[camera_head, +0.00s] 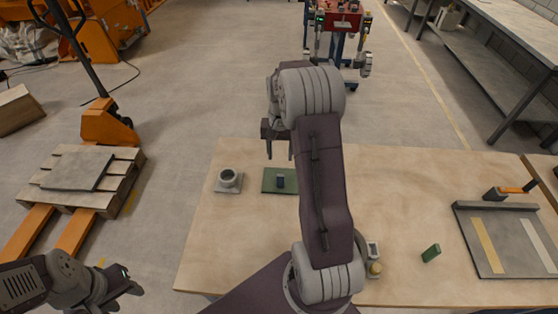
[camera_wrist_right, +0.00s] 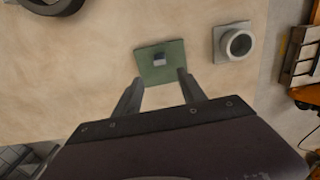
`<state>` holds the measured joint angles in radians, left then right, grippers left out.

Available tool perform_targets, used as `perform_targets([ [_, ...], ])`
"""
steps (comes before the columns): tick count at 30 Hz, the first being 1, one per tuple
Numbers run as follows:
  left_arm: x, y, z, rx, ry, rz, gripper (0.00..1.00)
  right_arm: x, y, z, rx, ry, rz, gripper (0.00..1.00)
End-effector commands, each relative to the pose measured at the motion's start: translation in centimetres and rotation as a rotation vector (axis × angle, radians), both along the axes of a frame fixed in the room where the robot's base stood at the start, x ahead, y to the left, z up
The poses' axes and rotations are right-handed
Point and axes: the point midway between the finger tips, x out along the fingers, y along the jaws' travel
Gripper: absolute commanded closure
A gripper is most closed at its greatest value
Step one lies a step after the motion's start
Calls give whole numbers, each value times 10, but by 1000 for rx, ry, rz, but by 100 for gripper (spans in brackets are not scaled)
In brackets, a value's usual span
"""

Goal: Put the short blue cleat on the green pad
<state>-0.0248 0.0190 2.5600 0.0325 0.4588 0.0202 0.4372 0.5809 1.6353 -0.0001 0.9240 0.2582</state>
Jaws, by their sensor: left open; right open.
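A small dark blue cleat (camera_head: 280,182) sits on the green pad (camera_head: 268,187), near its middle. In the right wrist view the blue cleat (camera_wrist_right: 158,58) shows a pale side, with bare green pad (camera_wrist_right: 146,74) all around it. My right gripper (camera_head: 279,152) is open, above the table near the pad. In its wrist view the right fingertips (camera_wrist_right: 157,76) are apart with nothing between them, and the cleat lies beyond them. My left gripper (camera_head: 132,284) is open and empty, off the table's left side.
A grey ring on a square base (camera_head: 229,179) stands left of the pad. A green block (camera_head: 431,253) and a grey board with stripes (camera_head: 510,265) are at the right. A small device (camera_head: 374,259) is partly hidden by my right arm. A loaded pallet (camera_head: 75,167) stands left of the table.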

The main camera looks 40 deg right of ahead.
Motion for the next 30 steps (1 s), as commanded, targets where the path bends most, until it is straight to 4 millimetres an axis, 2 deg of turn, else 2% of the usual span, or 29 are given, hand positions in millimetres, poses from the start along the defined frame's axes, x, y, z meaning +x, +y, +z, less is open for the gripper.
perform_targets([
  [2,0,0,0,0,0,0,56,-5,20,3,-1,-7,55,52],
  [5,0,0,0,0,0,0,56,-28,76,7,-4,-32,220,52],
  [6,0,0,0,0,0,0,56,-42,99,8,-7,-46,298,52],
  [9,0,0,0,0,0,0,56,-83,144,5,-13,-75,475,52],
  [12,0,0,0,0,0,0,56,-118,170,0,-17,-96,601,52],
  [15,0,0,0,0,0,0,56,-138,180,-3,-19,-106,664,52],
  [17,0,0,0,0,0,0,56,-142,182,-4,-19,-108,676,52],
  [30,0,0,0,0,0,0,56,-142,181,-4,-18,-105,672,52],
])
